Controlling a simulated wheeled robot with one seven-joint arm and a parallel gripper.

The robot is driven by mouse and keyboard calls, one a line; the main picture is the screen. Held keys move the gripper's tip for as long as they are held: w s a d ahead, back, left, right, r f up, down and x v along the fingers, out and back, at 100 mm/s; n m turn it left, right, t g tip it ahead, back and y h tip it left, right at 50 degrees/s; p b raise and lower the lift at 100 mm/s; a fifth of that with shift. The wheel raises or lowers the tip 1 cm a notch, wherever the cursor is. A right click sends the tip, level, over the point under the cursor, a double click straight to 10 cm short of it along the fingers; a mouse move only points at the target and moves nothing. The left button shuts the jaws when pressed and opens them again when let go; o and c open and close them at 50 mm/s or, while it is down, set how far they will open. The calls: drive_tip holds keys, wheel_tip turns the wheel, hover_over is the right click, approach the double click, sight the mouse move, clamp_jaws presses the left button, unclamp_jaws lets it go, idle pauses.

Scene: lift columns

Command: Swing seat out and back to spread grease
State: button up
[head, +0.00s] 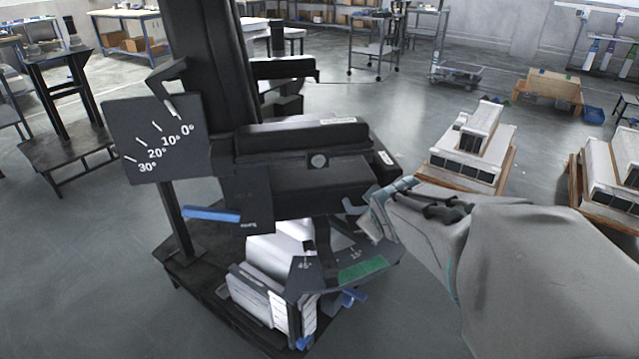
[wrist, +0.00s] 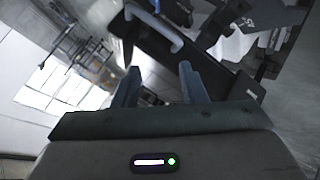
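The black seat (head: 300,185) sits on the side of a dark upright column (head: 212,60). A dark plate with a 0° to 30° scale (head: 155,140) and a white pointer stands at its left. My gripper (head: 372,212) is at the right end of the seat, partly hidden by my arm; contact cannot be told here. In the wrist view, the two fingers of my gripper (wrist: 158,82) are apart with nothing between them. A curved grey-blue handle (wrist: 157,28) on a dark part lies just beyond the fingertips.
Below the seat, a dark lower plate with angle marks and a green strip (head: 362,270) juts out above white blocks (head: 255,285). A blue lever (head: 211,214) sticks out left. Pallets with grey-white parts (head: 475,145) stand at right. Open floor lies between them and the column.

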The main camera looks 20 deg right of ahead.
drive_tip(key=w+d+f+n+t+y+b, duration=0.2)
drive_tip(key=d+f+n+t+b, duration=0.45)
drive_tip(key=f+n+b, duration=0.75)
drive_tip(key=w+d+b, duration=0.1)
drive_tip(key=w, duration=0.3)
drive_tip(key=w+d+m+b, duration=0.1)
drive_tip(key=w+b, duration=0.1)
drive_tip(key=w, duration=0.3)
drive_tip(key=w+m+b, duration=0.1)
drive_tip(key=w+b, duration=0.1)
drive_tip(key=w, duration=0.2)
drive_tip(key=shift+w+d+f, duration=0.25)
drive_tip(key=shift+w+d, duration=0.05)
drive_tip(key=shift+d, duration=0.1)
clamp_jaws()
